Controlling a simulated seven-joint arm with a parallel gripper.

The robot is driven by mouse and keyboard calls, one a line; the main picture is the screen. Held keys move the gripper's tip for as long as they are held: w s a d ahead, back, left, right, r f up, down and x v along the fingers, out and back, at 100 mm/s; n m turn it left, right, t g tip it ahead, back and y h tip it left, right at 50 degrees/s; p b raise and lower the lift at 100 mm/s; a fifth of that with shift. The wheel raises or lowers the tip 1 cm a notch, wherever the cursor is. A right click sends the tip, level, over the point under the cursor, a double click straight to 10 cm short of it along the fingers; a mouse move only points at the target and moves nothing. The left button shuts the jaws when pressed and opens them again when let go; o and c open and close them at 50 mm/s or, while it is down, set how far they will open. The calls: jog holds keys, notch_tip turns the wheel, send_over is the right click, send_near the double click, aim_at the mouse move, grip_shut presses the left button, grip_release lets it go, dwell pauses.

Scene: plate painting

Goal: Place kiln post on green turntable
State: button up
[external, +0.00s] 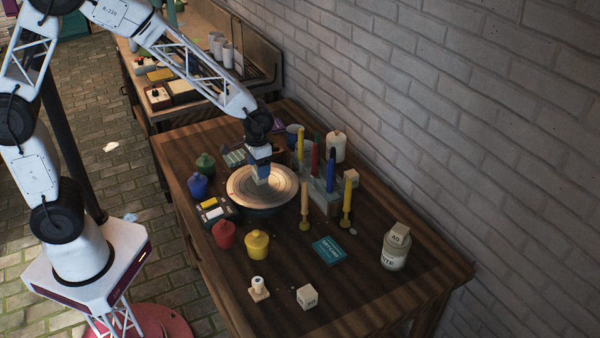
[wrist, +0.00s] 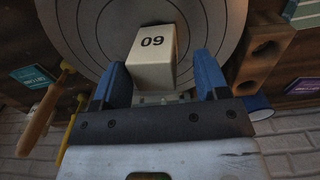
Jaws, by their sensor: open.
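A cream kiln post marked 60 (wrist: 155,48) sits between the fingers of my gripper in the wrist view, over the face of the round turntable (wrist: 85,30). My gripper (external: 261,176) points down at the turntable's middle. Its blue fingers (wrist: 160,80) are open, one on each side of the post, with a small gap visible. In the external view the fingers hide most of the post. I cannot tell whether the post fully touches the turntable.
Candle-like sticks (external: 331,170) stand in a grey holder right of the turntable. Blue, green, red and yellow pots (external: 257,245) stand left and front. Other cream blocks are a front one (external: 307,297) and one on a jar (external: 394,250).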

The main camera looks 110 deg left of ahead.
notch_tip(320, 180, up, 10)
jog(key=shift+f, duration=0.15)
dwell(0.3)
dwell(0.7)
jog(key=s+d+r+m, duration=0.2)
jog(key=d+r, duration=0.2)
jog(key=d, duration=0.4)
jog(key=s+d+r+m+t, duration=0.1)
jog(key=d+r, duration=0.2)
jog(key=d, duration=0.5)
jog(key=s+d+r+m, duration=0.2)
jog(key=d+r, duration=0.2)
jog(key=d, duration=0.4)
jog(key=s+d+r+m+t, duration=0.1)
jog(key=s+d+m, duration=0.3)
jog(key=s+d, duration=1)
jog(key=shift+d+r+t, duration=0.3)
jog(key=shift+d+r, duration=0.25)
jog(key=shift+r, duration=0.15)
